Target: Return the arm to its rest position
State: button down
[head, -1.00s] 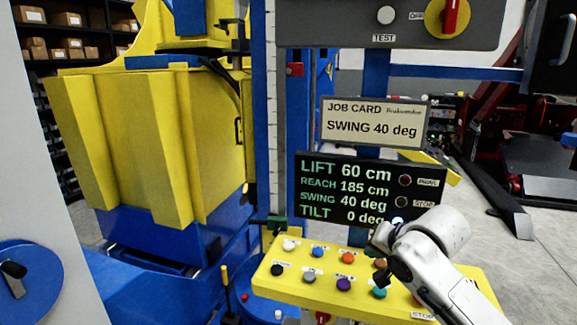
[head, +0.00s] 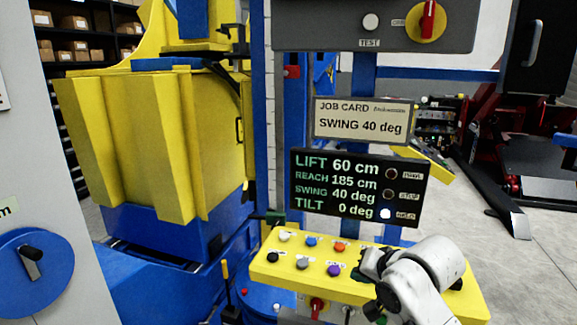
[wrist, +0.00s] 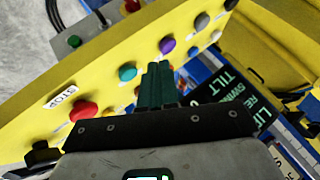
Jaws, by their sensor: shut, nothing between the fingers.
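My gripper (head: 368,282) is in front of the right part of the yellow button panel (head: 275,270) in the head view, and it hides some buttons there. In the wrist view its dark green fingers (wrist: 155,85) are together and empty, pointing over the panel near a teal button (wrist: 127,71) and a purple button (wrist: 167,45). I cannot tell whether the fingertips touch the panel. The display (head: 330,218) reads LIFT 60 cm, REACH 185 cm, SWING 40 deg, TILT 0 deg, with its lowest lamp lit white. The job card (head: 362,120) reads SWING 40 deg.
A red STOP button (wrist: 84,113) is close to my gripper in the wrist view. A grey box (head: 385,25) with a red-handled switch hangs above. The yellow and blue positioner (head: 150,140) stands left. Open floor (head: 490,240) shows at right.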

jog(key=s+f+n+g, duration=0.1)
jog(key=s+f+g, duration=0.1)
jog(key=s+f, duration=0.8)
jog(key=s+f+n+g, duration=0.1)
jog(key=s+f, duration=0.6)
jog(key=s, duration=0.5)
jog(key=s+d+f+g+h, duration=0.1)
jog(key=s+d+f, duration=0.1)
jog(key=s, duration=0.5)
jog(key=s+d+f+n+g+h, duration=0.1)
jog(key=s+d+f+g, duration=0.1)
jog(key=s+d, duration=0.3)
jog(key=s+d+f+g+h, duration=0.1)
jog(key=s+d, duration=0.3)
jog(key=s, duration=0.7)
jog(key=shift+d+f+n+h, duration=0.3)
jog(key=shift+f+h, duration=0.2)
jog(key=shift+f, duration=0.1)
jog(key=c, duration=1.9)
grip_release()
jog(key=shift+a, duration=0.1)
